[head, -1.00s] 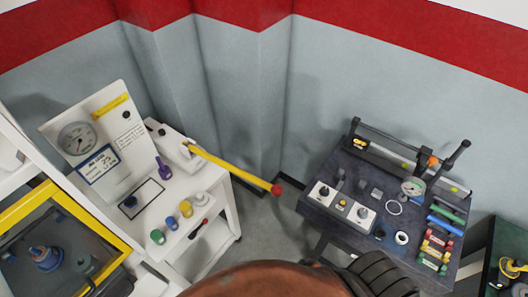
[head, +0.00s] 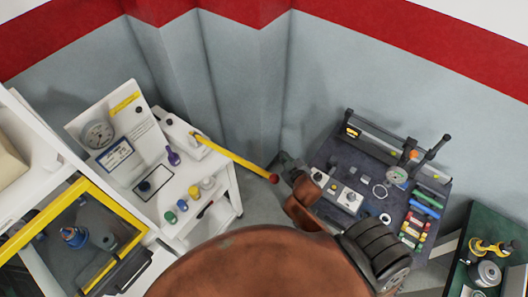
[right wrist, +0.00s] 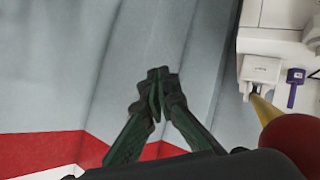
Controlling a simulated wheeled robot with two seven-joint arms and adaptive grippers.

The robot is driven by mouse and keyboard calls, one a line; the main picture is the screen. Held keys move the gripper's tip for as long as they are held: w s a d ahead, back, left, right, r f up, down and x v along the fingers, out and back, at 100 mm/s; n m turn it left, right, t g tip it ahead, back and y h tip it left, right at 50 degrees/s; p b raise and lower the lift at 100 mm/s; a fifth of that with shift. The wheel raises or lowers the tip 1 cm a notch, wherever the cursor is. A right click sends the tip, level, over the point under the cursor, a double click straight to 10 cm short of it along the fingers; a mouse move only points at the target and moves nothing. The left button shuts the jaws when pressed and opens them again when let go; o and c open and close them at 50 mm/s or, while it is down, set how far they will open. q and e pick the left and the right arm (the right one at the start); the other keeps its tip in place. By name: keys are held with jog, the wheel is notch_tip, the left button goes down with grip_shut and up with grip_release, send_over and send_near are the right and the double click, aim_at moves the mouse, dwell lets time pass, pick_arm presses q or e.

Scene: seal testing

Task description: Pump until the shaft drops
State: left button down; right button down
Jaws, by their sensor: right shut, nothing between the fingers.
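The yellow pump lever (head: 237,157) sticks out from the white pump block (head: 187,138) on the white bench. It slopes down to the right and ends in a red knob (head: 274,179). In the right wrist view the red knob (right wrist: 292,140) is close, at the lower right, beside my fingers. My right gripper (head: 287,164) is just past the knob in the head view; its fingertips also meet in the right wrist view (right wrist: 157,82). It is shut and empty; I cannot tell whether it touches the knob. My left gripper is not in view. I cannot identify the shaft for certain.
A yellow-framed cabinet (head: 140,218) holding a blue-topped part (head: 75,237) stands at the left. A gauge panel (head: 112,140) and several coloured knobs are on the white bench. A dark tool table (head: 350,165) is at the right, close to my right arm.

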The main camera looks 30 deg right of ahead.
jog(key=w+a+r+n+t+y, duration=0.2)
jog(key=w+a+r+n+t, duration=0.15)
jog(key=r, duration=0.45)
jog(key=w+a+r+n+t+y, duration=0.25)
jog(key=a+r, duration=0.25)
jog(key=r, duration=0.4)
jog(key=w+a+r+n+t+y, duration=0.2)
jog(key=w+a+r+n+y, duration=0.15)
jog(key=r, duration=0.45)
jog(key=s+a+r+n+g+y+p, duration=0.1)
jog(key=s+a+r+n+g+y, duration=0.1)
jog(key=s+a+n+g+y, duration=0.35)
jog(key=s+a+r+n+g+y, duration=0.1)
jog(key=s+a+n+g+y, duration=0.15)
jog(key=a+n, duration=0.6)
jog(key=s+a+r+n+g+y+p, duration=0.1)
jog(key=s+a+r+n+g+y, duration=0.2)
jog(key=a+n, duration=0.4)
jog(key=n+g+h, duration=0.6)
jog(key=g+h, duration=0.1)
jog(key=h, duration=0.8)
send_near(258, 169)
jog(key=f, duration=0.2)
jog(key=f+b, duration=0.1)
jog(key=f, duration=0.1)
jog(key=shift+w+f, duration=0.25)
jog(key=shift+f, duration=0.05)
